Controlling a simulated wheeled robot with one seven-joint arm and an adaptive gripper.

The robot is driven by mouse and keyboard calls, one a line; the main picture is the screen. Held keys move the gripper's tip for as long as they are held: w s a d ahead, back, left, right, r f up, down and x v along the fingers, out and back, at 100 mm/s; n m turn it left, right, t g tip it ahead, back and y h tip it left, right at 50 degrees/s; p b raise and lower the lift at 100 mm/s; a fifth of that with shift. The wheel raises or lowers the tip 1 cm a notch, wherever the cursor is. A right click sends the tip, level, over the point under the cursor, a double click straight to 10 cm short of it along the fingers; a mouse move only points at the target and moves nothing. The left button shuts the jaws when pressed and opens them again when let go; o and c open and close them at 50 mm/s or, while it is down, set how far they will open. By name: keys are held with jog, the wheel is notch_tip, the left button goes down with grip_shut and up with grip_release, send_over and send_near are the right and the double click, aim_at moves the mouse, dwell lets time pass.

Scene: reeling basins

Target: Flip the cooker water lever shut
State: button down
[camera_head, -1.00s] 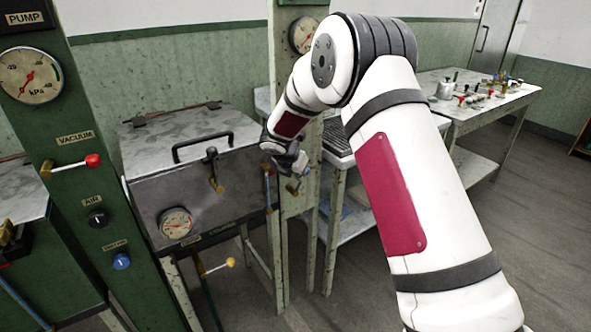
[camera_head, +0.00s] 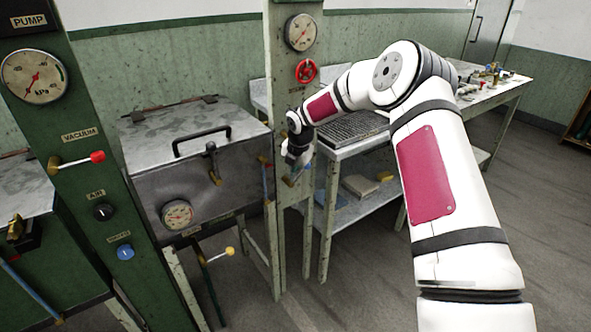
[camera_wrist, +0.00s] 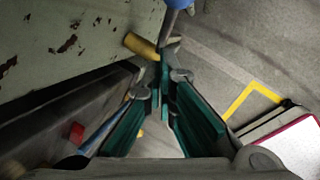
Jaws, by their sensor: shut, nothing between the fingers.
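The lever's brass valve body (camera_wrist: 142,46) sticks out from the green-grey post in the wrist view. A thin metal lever with a blue grip (camera_wrist: 180,4) runs from it toward the top of the picture. My gripper (camera_wrist: 164,85) is shut and empty, its tips close to the lever's pivot end; I cannot tell whether they touch. In the head view my gripper (camera_head: 298,152) is in front of the post (camera_head: 290,225), just above the brass fitting (camera_head: 292,180). It hides most of the lever there.
The grey lidded steel box (camera_head: 195,160) stands just left of the post. A red handwheel (camera_head: 306,71) and a gauge (camera_head: 301,32) are higher on the post. A table (camera_head: 345,150) with a shelf stands close on the right. Open floor lies at the lower right.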

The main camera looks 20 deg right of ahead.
aim_at(310, 167)
jog(key=shift+m, duration=0.4)
jog(key=d, duration=0.2)
jog(key=w+d, duration=0.1)
jog(key=d, duration=0.1)
jog(key=w+d, duration=0.1)
jog(key=d, duration=0.1)
jog(key=shift+w+d+r, duration=0.15)
jog(key=shift+w+r, duration=0.05)
jog(key=shift+r, duration=0.05)
jog(key=f+y+b, duration=0.1)
jog(key=b, duration=0.1)
jog(key=d+f+y+b, duration=0.1)
jog(key=b, duration=0.1)
jog(key=shift+w+y, duration=0.15)
jog(key=shift+y, duration=0.15)
jog(key=shift+d+f+g+b, duration=0.2)
jog(key=shift+f+g+b, duration=0.1)
jog(key=shift+b, duration=0.1)
jog(key=shift+r, duration=0.1)
